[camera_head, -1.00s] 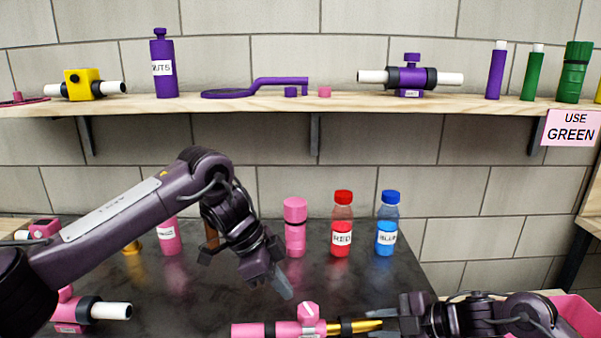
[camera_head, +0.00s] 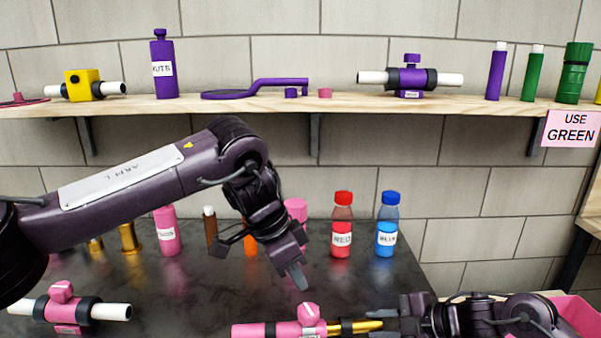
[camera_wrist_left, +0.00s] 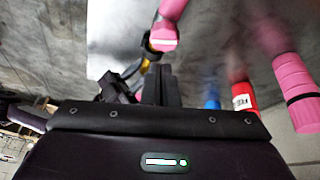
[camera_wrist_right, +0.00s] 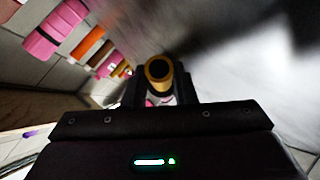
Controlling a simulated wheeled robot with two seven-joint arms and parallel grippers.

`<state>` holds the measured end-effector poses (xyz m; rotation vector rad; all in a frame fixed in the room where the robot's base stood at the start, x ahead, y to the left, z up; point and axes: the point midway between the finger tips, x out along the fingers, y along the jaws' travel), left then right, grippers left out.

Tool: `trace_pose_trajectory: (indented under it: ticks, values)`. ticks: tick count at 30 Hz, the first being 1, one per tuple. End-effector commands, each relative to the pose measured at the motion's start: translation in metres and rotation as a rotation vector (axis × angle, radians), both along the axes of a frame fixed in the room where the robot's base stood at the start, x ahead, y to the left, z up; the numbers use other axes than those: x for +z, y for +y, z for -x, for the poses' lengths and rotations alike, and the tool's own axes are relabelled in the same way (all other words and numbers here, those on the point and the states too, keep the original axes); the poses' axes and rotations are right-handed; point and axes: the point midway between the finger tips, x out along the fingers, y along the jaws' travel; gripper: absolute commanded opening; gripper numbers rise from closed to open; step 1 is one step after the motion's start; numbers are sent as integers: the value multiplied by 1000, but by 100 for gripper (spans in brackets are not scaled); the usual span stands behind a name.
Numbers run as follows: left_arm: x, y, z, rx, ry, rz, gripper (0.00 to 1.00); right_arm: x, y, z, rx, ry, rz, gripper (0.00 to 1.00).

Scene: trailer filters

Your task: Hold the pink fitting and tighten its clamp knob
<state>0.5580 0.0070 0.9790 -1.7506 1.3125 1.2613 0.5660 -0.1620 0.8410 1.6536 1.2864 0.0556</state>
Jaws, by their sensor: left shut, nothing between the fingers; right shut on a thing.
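A pink fitting (camera_head: 280,329) with a pink knob (camera_head: 308,313) on top lies level at the bottom of the head view, a gold tube at its right end. My right gripper (camera_head: 386,325) is shut on this gold tube (camera_wrist_right: 159,70), which points away between its fingers in the right wrist view. My left gripper (camera_head: 298,277) is shut and empty, its fingertips just above the knob and apart from it. The knob also shows beyond the fingers in the left wrist view (camera_wrist_left: 163,38). A second pink fitting (camera_head: 70,312) with white pipe ends stands at the left.
Red (camera_head: 342,225) and blue (camera_head: 387,225) bottles stand at the table's back, right of a partly hidden pink container (camera_head: 296,208). A pink bottle (camera_head: 167,232) and brass parts (camera_head: 130,238) stand back left. A shelf (camera_head: 300,102) crosses above. A pink bin (camera_head: 580,315) is at right.

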Motion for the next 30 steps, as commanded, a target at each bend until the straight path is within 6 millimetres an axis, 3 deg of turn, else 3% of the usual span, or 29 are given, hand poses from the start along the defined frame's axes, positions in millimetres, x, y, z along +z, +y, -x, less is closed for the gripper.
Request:
trace_pose_trajectory:
  ticks: [9, 15, 23, 30]
  values:
    - [2, -11, 24, 462, 34, -118, 0, 0, 0, 0, 1, 1, 1, 0]
    - [0, -8, 31, 650, 39, -140, 0, 0, 0, 0, 1, 1, 1, 0]
    - [-12, -6, 33, 709, 42, -146, 0, -1, 0, 0, 1, 1, 1, 0]
    - [-43, -6, 34, 708, 44, -146, 0, 0, 0, 0, 1, 1, 1, 0]
